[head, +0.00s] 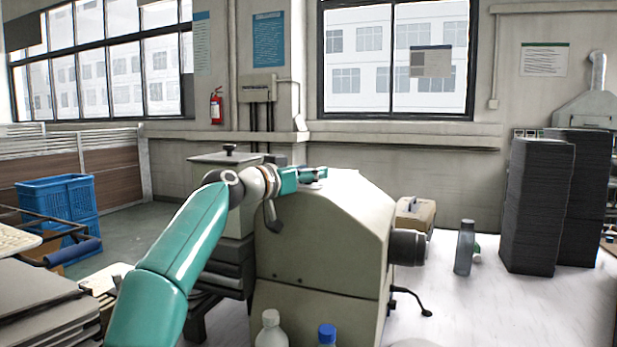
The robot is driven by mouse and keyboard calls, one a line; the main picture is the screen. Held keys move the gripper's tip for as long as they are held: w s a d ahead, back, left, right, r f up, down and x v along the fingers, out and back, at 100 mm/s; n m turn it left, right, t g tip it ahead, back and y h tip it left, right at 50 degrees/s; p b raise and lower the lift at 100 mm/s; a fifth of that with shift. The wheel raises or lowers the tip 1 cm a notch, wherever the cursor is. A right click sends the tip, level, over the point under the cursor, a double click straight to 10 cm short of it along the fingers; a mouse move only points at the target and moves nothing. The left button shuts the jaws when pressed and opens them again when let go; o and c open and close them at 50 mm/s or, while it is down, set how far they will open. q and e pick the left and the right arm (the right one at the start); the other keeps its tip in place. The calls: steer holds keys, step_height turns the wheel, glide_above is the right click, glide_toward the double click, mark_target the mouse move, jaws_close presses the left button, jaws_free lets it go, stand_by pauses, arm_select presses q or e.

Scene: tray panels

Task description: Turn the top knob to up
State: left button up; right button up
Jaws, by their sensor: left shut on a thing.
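A beige machine housing (325,235) with sloped sides stands in the middle of the head view. My left arm reaches in from the lower left, and my left gripper (318,173) is at the housing's top edge. It is shut on a small part there, which I take to be the top knob. The gripper covers most of that knob, so its shape and the way it points cannot be told. A dark round cylinder (407,247) sticks out of the housing's right side, with a black crank lever (412,300) below it. My right gripper is not in view.
A grey cabinet with a black knob (230,149) on top stands behind my left arm. A grey bottle (464,248), a tan case (415,214) and tall dark stacks (537,205) are to the right. Two bottles (270,330) (327,335) stand in front.

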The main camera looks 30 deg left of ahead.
arm_select(q)
steer(key=shift+m+h, duration=0.4)
steer(key=shift+h, duration=0.3)
steer(key=o, duration=1.2)
steer(key=shift+s, duration=0.15)
steer(key=s, duration=0.3)
steer(key=s+a, duration=0.1)
steer(key=s, duration=0.3)
steer(key=s+a, duration=0.1)
steer(key=s, duration=0.3)
steer(key=shift+s, duration=0.25)
steer(key=shift+f, duration=0.1)
